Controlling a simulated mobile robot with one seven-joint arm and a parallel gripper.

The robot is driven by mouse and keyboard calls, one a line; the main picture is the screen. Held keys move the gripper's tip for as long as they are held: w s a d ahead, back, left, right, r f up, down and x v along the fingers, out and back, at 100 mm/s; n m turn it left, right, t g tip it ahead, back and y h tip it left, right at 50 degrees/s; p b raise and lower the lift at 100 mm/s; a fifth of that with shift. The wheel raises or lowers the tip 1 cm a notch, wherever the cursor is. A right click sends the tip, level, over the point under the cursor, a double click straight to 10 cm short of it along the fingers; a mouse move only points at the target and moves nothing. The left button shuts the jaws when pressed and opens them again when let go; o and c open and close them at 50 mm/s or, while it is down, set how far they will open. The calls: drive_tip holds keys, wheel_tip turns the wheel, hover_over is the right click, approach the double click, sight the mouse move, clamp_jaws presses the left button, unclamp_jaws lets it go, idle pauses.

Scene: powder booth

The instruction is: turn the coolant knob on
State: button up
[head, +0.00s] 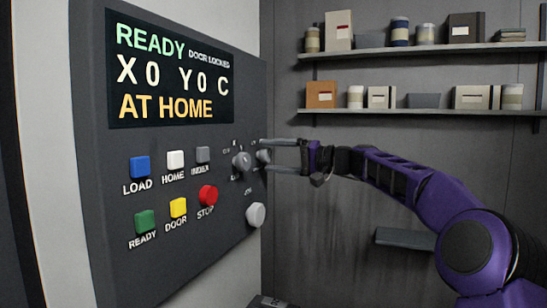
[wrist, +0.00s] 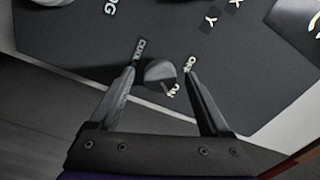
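The coolant knob (wrist: 160,72) is a round grey knob on the dark panel, with a "COOL" label at its left and "OFF" and "ON" labels at its right and below it. It also shows at the panel's right edge in the head view (head: 264,156). My gripper (wrist: 160,75) is open, with one finger on each side of the knob and a small gap visible on both sides in the wrist view. In the head view my gripper (head: 269,155) reaches the panel from the right. I cannot clearly tell which label the knob's mark points at.
The control panel (head: 120,235) shows "READY, DOOR LOCKED, AT HOME" on its display (head: 170,72). Another knob (head: 242,161) sits just left of the coolant knob, and a larger pale dial (head: 256,214) below. A red stop button (head: 208,195) is farther left. Shelves (head: 420,111) line the back wall.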

drive_tip(key=b+v, duration=0.2)
drive_tip(key=v, duration=1.5)
drive_tip(key=shift+d, duration=0.2)
